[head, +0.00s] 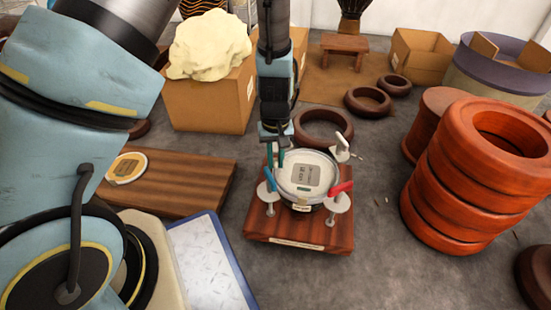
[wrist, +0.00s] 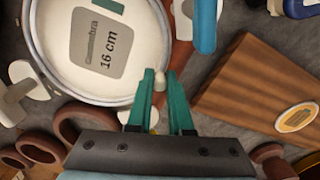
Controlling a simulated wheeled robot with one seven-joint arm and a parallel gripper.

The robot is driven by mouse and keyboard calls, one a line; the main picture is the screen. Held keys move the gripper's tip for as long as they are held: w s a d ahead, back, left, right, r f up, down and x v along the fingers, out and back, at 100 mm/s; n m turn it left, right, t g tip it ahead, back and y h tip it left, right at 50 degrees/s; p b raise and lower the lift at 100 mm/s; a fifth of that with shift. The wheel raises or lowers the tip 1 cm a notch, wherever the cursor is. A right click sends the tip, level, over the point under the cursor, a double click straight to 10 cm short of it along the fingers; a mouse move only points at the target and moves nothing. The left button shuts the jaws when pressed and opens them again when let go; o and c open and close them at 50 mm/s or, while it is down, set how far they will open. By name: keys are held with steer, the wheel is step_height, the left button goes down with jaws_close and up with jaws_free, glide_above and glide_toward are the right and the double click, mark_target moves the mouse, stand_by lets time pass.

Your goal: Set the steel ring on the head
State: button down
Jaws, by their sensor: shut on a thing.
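The drum's round white head (head: 325,171) carries a grey label marked 16 cm, which also shows in the wrist view (wrist: 98,45). It sits over a red-brown wooden base (head: 290,228). The thin steel ring (wrist: 100,103) runs around the head's edge; I cannot tell whether it rests there or hangs just above. My gripper (wrist: 163,78) is at the ring's edge, its teal fingers shut on a small pale tab there. In the head view my gripper (head: 276,157) is at the drum's far left side. The fingers partly hide the ring's edge.
Clamps with a blue handle (head: 269,179), a red handle (head: 341,188) and a white handle (head: 342,146) stand around the drum. A striped wooden board (head: 190,180) lies to the left. Stacked orange-red rings (head: 455,190) stand to the right.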

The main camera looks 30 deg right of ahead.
steer(key=shift+f+p, duration=0.25)
steer(key=shift+p, duration=0.05)
stand_by(0.5)
steer(key=c, duration=0.8)
jaws_free()
steer(key=shift+o, duration=0.2)
step_height(320, 180, up, 11)
steer(key=p, duration=0.5)
steer(key=shift+p, duration=0.35)
steer(key=shift+f, duration=0.1)
